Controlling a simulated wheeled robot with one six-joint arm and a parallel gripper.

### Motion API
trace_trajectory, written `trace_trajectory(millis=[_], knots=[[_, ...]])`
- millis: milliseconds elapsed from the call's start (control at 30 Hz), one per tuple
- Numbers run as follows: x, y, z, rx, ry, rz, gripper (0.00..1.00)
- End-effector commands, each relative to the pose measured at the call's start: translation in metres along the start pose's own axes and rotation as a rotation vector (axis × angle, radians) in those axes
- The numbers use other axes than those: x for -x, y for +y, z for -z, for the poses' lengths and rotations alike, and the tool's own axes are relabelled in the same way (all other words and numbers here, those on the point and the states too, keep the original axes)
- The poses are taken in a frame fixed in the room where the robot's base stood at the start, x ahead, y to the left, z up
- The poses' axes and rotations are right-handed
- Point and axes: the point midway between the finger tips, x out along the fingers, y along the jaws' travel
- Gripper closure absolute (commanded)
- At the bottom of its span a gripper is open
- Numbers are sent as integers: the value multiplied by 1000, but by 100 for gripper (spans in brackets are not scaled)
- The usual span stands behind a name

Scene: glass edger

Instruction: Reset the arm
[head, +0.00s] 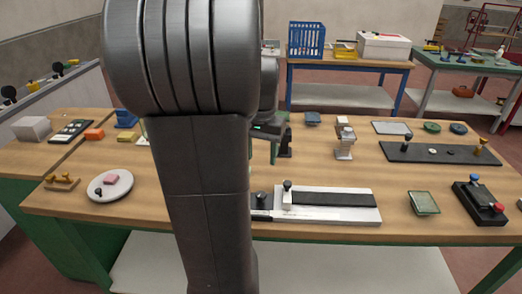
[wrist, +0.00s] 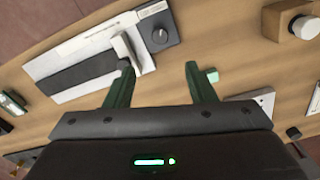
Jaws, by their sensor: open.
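My gripper (wrist: 162,72) is open in the wrist view, its two green fingers spread with nothing between them. It is over the wooden bench (head: 120,215). One finger seems to overlap the end of the white fixture with a black strip (head: 350,212); I cannot tell whether they touch. The fixture also shows in the wrist view (wrist: 42,66). In the head view my arm stands upright left of centre and hides most of the gripper and part of the bench.
A green-edged glass piece (head: 423,202) and a black box with blue and red knobs (head: 480,205) are at the front right. A white plate (head: 122,187) with a pink block is at left. Behind, a blue crate (head: 307,40) stands on another table. Bare wood lies between these things.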

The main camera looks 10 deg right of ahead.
Motion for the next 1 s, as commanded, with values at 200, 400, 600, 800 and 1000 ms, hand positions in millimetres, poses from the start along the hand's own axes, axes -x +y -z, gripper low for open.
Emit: trace_trajectory(millis=[200,400,600,800,1000], knots=[[8,0,0,0,0,0,50],[8,0,0,0,0,0,50],[-4,0,0,0,-2,-1,50],[-38,0,-1,0,-5,-2,50],[-78,0,-1,0,-6,-2,50]])
